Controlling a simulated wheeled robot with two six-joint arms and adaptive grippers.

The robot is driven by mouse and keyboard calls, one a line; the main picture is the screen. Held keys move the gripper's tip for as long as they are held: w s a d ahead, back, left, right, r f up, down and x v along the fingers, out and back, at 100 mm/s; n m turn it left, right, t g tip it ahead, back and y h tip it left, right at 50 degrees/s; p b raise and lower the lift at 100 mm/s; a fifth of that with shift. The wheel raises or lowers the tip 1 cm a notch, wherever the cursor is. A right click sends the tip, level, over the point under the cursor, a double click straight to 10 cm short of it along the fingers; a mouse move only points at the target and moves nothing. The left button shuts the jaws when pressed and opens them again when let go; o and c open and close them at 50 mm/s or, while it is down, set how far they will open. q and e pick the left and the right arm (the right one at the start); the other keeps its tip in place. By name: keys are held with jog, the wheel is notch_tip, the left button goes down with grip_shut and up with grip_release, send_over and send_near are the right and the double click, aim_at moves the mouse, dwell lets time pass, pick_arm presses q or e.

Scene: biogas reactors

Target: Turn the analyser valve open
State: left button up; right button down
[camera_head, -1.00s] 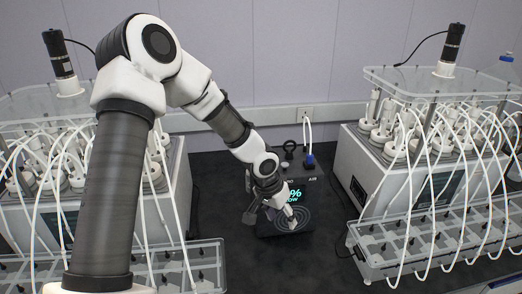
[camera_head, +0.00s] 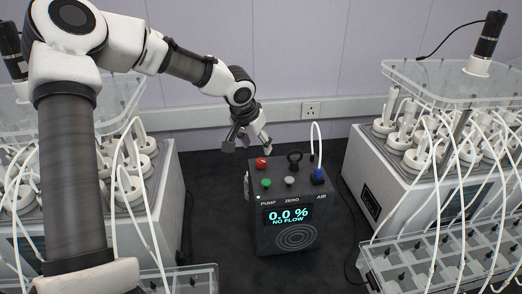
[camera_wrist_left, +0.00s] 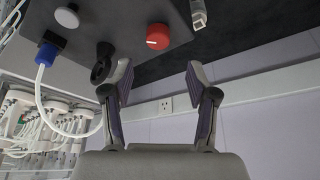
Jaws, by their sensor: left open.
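The analyser (camera_head: 285,235) is a black box whose screen reads 0.0 % NO FLOW. On its top is a red round knob (camera_head: 261,162), which shows a short white mark in the left wrist view (camera_wrist_left: 158,36). No label shows which one is the valve. My left gripper (camera_head: 248,145) is open and empty, behind and above the analyser's back left corner. In the wrist view, the red knob lies beyond the gap between the fingertips (camera_wrist_left: 160,75), not touched.
A green button (camera_head: 266,183), a grey button (camera_head: 290,181) and a blue connector (camera_head: 318,175) with a white tube sit on the analyser top. Reactor units with many tubes stand left (camera_head: 165,205) and right (camera_head: 362,180). A wall socket (camera_head: 311,108) is behind.

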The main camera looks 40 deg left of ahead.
aim_at(261, 158)
pick_arm(q)
jog(key=shift+d+f+p, duration=0.2)
jog(key=shift+f+p, duration=0.1)
jog(key=shift+f, duration=0.2)
jog(key=shift+d+f+p, duration=0.2)
jog(key=shift+f+p, duration=0.05)
jog(key=shift+f, duration=0.25)
jog(key=x, duration=0.3)
jog(key=a+x, duration=0.1)
jog(key=x, duration=0.1)
jog(key=shift+w+p, duration=0.35)
jog(key=shift+s+d+r, duration=0.25)
jog(key=shift+s+r, duration=0.1)
jog(key=shift+r, duration=0.05)
jog(key=shift+c, duration=0.8)
jog(key=shift+s+d+r, duration=0.1)
jog(key=c, duration=0.6)
grip_shut()
pick_arm(e)
jog(key=shift+s+d+r, duration=0.1)
jog(key=shift+s+r, duration=0.1)
jog(key=shift+r, duration=0.4)
jog(key=shift+s+d+r, duration=0.1)
jog(key=shift+s+r, duration=0.05)
jog(key=shift+r, duration=0.4)
